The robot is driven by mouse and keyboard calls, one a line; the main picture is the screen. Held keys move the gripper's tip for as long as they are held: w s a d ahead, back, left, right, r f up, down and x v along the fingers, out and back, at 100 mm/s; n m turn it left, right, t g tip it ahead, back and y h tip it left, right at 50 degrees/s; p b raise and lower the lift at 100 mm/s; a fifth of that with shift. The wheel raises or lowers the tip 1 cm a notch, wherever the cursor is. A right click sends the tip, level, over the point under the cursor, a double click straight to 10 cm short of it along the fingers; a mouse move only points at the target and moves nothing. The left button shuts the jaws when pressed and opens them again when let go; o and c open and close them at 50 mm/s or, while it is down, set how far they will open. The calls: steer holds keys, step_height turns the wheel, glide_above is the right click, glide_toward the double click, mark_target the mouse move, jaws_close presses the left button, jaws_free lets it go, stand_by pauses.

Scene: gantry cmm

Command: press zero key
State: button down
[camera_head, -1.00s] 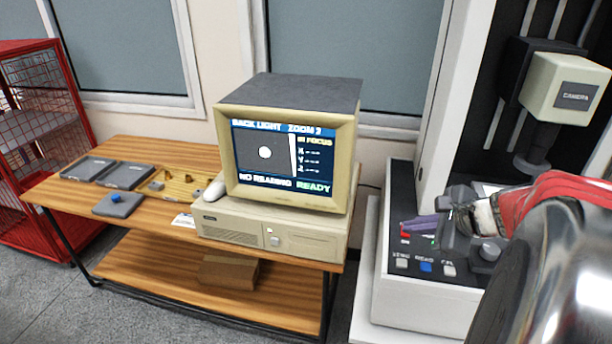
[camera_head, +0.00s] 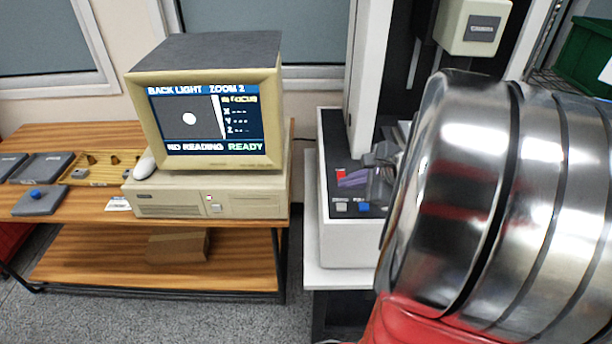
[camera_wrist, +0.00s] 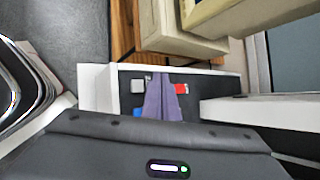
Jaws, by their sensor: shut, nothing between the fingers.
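The zero key is the grey key (camera_head: 341,207) at the left of the key row on the machine's dark panel; it also shows in the wrist view (camera_wrist: 138,86). Its label is too small to read now. The blue key (camera_head: 364,207) is beside it. My gripper (camera_head: 342,182) has purple fingers, shut and empty, just behind the key row in the head view. In the wrist view my gripper (camera_wrist: 167,80) points between the grey key and a red control (camera_wrist: 181,88). I cannot tell its height above the panel. My arm hides the panel's right side.
A monitor (camera_head: 205,120) reads "NO READING" and "READY" on a computer on the wooden table (camera_head: 90,213), left of the machine. The camera head (camera_head: 472,28) hangs above the machine's base (camera_head: 350,243). A gap separates table and machine. A green bin (camera_head: 588,55) is at upper right.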

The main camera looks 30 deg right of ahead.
mark_target(345, 209)
steer(key=shift+f, duration=2.35)
steer(key=shift+f, duration=0.15)
steer(key=shift+f, duration=0.2)
steer(key=shift+f, duration=0.4)
stand_by(1.0)
steer(key=shift+r, duration=0.85)
steer(key=shift+r, duration=2.5)
